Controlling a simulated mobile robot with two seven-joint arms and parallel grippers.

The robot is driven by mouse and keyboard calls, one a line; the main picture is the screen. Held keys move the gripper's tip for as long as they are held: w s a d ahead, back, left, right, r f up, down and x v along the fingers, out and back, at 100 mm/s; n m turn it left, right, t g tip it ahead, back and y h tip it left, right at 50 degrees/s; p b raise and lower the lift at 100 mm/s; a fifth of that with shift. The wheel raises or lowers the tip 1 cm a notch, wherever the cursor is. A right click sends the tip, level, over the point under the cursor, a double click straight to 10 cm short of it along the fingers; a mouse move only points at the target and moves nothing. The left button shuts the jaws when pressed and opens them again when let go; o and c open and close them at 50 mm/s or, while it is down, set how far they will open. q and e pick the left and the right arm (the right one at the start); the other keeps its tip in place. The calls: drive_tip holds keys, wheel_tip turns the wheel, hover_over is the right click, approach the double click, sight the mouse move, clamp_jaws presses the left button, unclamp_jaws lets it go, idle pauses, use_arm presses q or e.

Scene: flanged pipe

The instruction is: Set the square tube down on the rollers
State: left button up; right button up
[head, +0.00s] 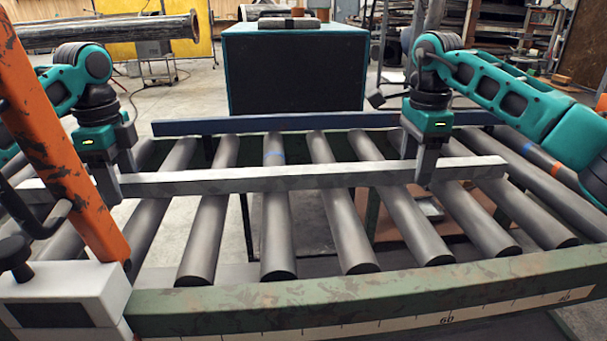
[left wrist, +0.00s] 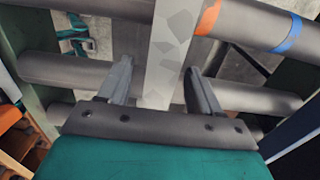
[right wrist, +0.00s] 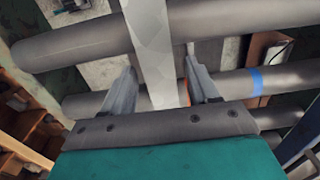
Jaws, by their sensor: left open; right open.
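The square tube (head: 310,178) is a long light-grey bar lying crosswise over several grey rollers (head: 275,235); it looks level and seems to rest on them. My left gripper (head: 117,178) is open around the tube's left part, pointing down. In the left wrist view the tube (left wrist: 165,55) passes between the spread fingers (left wrist: 160,85), with gaps on both sides. My right gripper (head: 420,165) is open around the tube's right part. In the right wrist view the tube (right wrist: 150,50) runs between the spread fingers (right wrist: 160,75), apart from both.
An orange post (head: 50,140) rises at the left beside a white block (head: 65,300). A green front rail with a scale (head: 350,300) and a blue back rail (head: 330,122) border the rollers. A flanged pipe (head: 100,30) and a dark cabinet (head: 295,70) stand behind.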

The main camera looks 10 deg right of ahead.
use_arm(q)
wheel_tip(320, 180, up, 12)
use_arm(e)
wheel_tip(320, 180, up, 12)
idle(0.8)
